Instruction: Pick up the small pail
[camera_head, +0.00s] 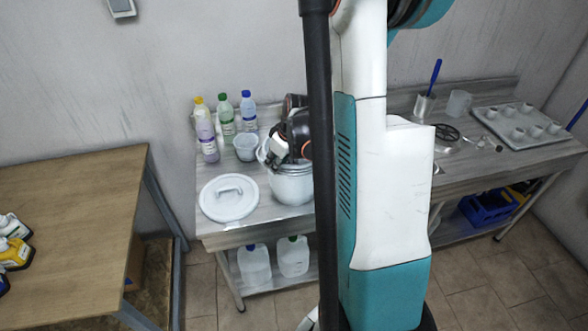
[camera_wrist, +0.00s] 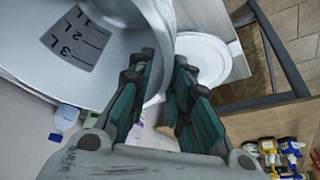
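A white pail (camera_head: 291,188) stands open on the worktable, partly hidden by my arm column. My gripper (camera_head: 281,153) is at its rim. In the wrist view the pail (camera_wrist: 115,62) is large at upper left, with dark 1L, 2L and 3L marks. My gripper (camera_wrist: 166,62) has its fingers apart, with the rim seemingly between them. Whether they touch the wall is unclear. A smaller pale tub (camera_head: 246,147) stands behind and left of the pail. A white lid (camera_head: 229,197) lies to the pail's left; it also shows in the wrist view (camera_wrist: 205,57).
Several capped bottles (camera_head: 227,119) stand behind the tub. White jugs (camera_head: 254,264) sit on the lower shelf. A tray of cups (camera_head: 521,126) and a blue-handled tool in a can (camera_head: 424,105) are at right. A wooden table (camera_head: 75,210) stands at left.

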